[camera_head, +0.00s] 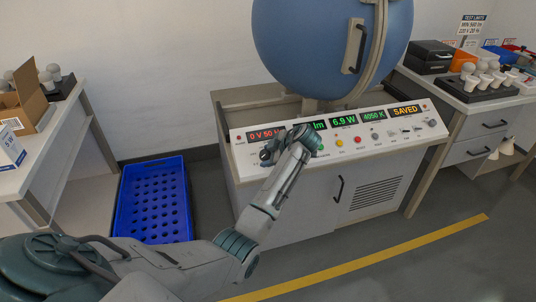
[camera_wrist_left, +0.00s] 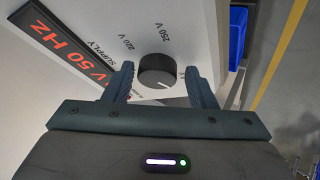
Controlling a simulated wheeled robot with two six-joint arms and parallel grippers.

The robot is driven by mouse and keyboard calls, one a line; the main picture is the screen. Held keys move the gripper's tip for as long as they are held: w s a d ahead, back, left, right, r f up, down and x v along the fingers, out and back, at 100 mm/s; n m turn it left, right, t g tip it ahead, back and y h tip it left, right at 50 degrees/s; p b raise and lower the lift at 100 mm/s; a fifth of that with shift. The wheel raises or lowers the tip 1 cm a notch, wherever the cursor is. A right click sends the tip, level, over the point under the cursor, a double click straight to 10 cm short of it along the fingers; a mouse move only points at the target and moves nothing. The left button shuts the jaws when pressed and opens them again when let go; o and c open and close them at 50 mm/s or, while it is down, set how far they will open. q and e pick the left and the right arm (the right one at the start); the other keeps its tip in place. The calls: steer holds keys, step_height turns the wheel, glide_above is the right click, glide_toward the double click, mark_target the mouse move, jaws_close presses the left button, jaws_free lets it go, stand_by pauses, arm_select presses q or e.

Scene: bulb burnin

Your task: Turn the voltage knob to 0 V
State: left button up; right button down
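The voltage knob (camera_wrist_left: 157,70) is black and round with a white pointer line on its lower right side in the left wrist view. Printed 220 V and 250 V labels lie beyond it. My left gripper (camera_wrist_left: 159,74) is open, with one finger on each side of the knob and a gap visible at both sides. In the head view my left gripper (camera_head: 269,155) is at the left end of the sloped console panel (camera_head: 330,160) and hides the knob. The red supply display (camera_head: 265,134) reads 0 V 50 Hz there, perhaps partly covered. My right gripper is not in view.
A large blue sphere (camera_head: 310,45) stands behind the panel. Green displays (camera_head: 344,121), an orange SAVED display (camera_head: 405,110) and several coloured buttons fill the panel's right part. A blue crate (camera_head: 153,200) is on the floor at left. Tables with bulbs stand at both sides.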

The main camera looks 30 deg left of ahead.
arm_select(q)
steer(key=shift+o, duration=0.5)
steer(key=shift+r, duration=0.1)
steer(key=shift+d+r, duration=0.2)
steer(key=shift+r, duration=0.05)
steer(key=v, duration=1)
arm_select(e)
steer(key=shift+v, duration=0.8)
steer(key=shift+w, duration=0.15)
